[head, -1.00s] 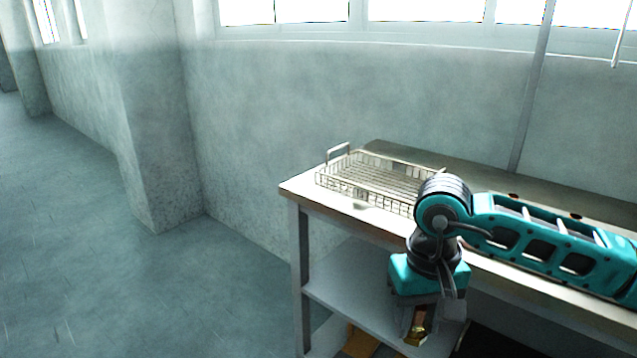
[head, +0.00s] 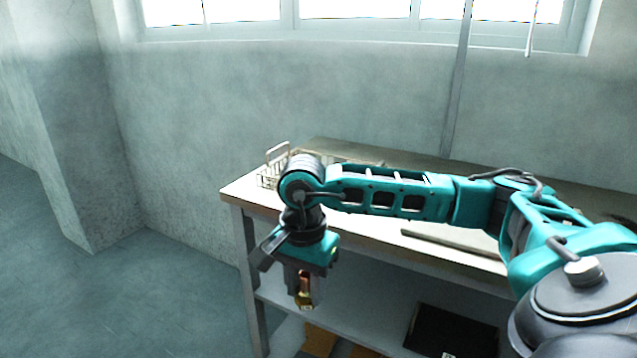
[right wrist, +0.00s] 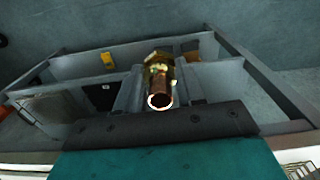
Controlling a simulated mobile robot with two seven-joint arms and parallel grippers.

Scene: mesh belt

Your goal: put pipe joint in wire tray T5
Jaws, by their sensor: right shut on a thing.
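My right gripper (head: 303,290) points down in front of the table's left front edge, below the level of the table top. It is shut on the pipe joint (head: 304,284), a brass and copper piece. In the right wrist view the pipe joint (right wrist: 159,88) sits between the fingers, its round copper opening facing the camera. A wire tray (head: 270,178) stands on the table's left end, mostly hidden behind my right arm; its looped handle shows. A corner of wire mesh (right wrist: 299,170) also shows in the right wrist view. No T5 label is readable. My left gripper is not in view.
A grey bar (head: 455,246) lies on the table top. A concrete wall stands behind; open floor lies at the left.

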